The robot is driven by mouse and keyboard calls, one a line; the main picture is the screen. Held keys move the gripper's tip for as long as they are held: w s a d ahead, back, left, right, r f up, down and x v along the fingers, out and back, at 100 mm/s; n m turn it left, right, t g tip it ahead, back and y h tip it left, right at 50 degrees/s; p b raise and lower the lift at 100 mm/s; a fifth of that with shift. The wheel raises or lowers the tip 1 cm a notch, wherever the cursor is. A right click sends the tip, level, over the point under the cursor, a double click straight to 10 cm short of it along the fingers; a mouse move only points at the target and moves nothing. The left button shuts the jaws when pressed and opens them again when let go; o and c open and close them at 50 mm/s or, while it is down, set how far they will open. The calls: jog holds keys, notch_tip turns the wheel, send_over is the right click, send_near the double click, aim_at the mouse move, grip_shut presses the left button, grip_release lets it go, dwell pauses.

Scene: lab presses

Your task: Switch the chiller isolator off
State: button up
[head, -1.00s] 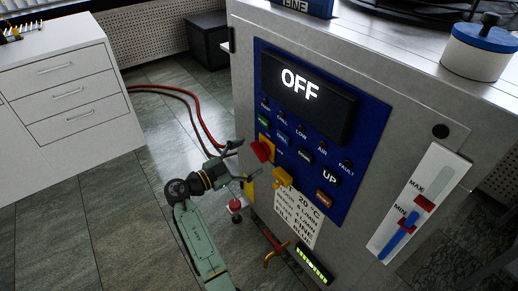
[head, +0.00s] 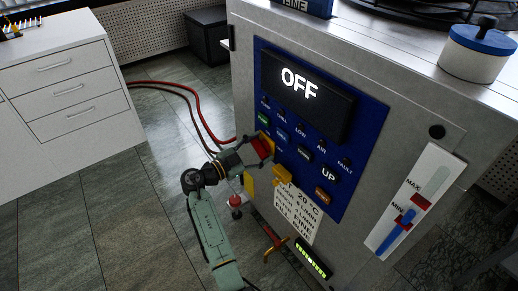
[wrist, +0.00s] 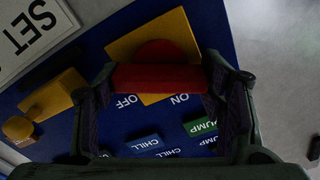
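The chiller isolator is a red handle (head: 263,147) on a yellow plate on the left of the blue panel. In the wrist view the red handle (wrist: 156,78) lies as a crosswise bar on its yellow plate (wrist: 165,35), with ON and OFF printed upside down beside it. My gripper (wrist: 160,72) is open, with one finger at each end of the bar; I cannot tell whether they touch it. In the head view my gripper (head: 250,151) is at the panel and partly hides the plate. The panel display (head: 303,90) reads OFF.
A yellow tap-like knob (head: 282,176) is just right of the isolator, and it shows in the wrist view (wrist: 20,128). Several labelled buttons sit close by. Red hoses (head: 190,97) run along the floor behind. White drawers (head: 70,80) stand at the left.

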jog(key=c, duration=0.6)
jog(key=shift+f+n+b, duration=0.25)
jog(key=shift+n+b, duration=0.45)
jog(key=shift+b, duration=0.4)
jog(key=shift+n+b, duration=0.75)
jog(key=shift+n, duration=0.35)
jog(key=shift+r+n, duration=0.25)
jog(key=shift+n, duration=0.75)
jog(key=o, duration=1.2)
jog(key=shift+c, duration=0.2)
